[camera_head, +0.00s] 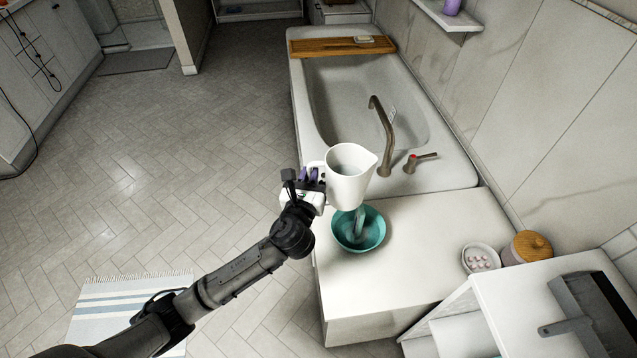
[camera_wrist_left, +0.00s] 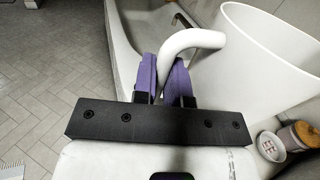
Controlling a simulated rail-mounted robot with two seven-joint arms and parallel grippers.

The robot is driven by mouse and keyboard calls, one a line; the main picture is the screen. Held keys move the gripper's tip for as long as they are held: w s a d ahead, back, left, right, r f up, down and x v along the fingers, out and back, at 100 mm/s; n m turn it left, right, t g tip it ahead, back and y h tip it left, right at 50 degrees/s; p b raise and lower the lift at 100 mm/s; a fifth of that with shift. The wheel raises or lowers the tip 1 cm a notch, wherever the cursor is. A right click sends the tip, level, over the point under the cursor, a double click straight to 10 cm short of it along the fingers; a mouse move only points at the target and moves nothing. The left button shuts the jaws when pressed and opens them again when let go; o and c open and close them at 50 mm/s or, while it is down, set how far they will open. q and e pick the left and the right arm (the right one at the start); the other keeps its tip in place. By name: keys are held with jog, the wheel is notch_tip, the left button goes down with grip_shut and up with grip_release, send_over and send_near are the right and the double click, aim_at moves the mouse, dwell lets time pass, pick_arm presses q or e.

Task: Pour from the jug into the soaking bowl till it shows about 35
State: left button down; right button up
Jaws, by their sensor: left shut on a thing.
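The white jug (camera_head: 350,176) is held in the air over the near end of the tub, its spout toward the right. Greyish contents show inside it, and it looks close to upright. My left gripper (camera_head: 312,176) is shut on the jug's handle; in the left wrist view its purple fingers (camera_wrist_left: 163,80) pinch the white handle (camera_wrist_left: 190,40). The teal soaking bowl (camera_head: 345,240) stands on the white ledge just below the jug. Something blue-grey inside the bowl is partly hidden by the jug. No reading is legible. My right gripper is not in view.
A small dish (camera_head: 481,258) and a wooden-lidded pot (camera_head: 527,247) stand right of the bowl. Bare ledge (camera_head: 425,225) lies between.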

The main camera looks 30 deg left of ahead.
pick_arm(q)
jog(key=w+a+f+y+b, duration=0.1)
jog(key=a+f+y+b, duration=0.1)
jog(key=f+b, duration=0.3)
jog(key=w+a+f+n+g+y+b, duration=0.1)
jog(key=a+f+b, duration=0.3)
jog(key=f, duration=0.8)
jog(key=shift+w+a+y+b, duration=0.2)
jog(key=shift+w+y+b, duration=0.05)
jog(key=shift+y+b, duration=0.5)
jog(key=shift+r, duration=0.15)
jog(key=shift+d+r+m+t, duration=0.3)
jog(key=shift+r+t, duration=0.15)
jog(key=shift+t, duration=0.15)
jog(key=shift+s, duration=0.1)
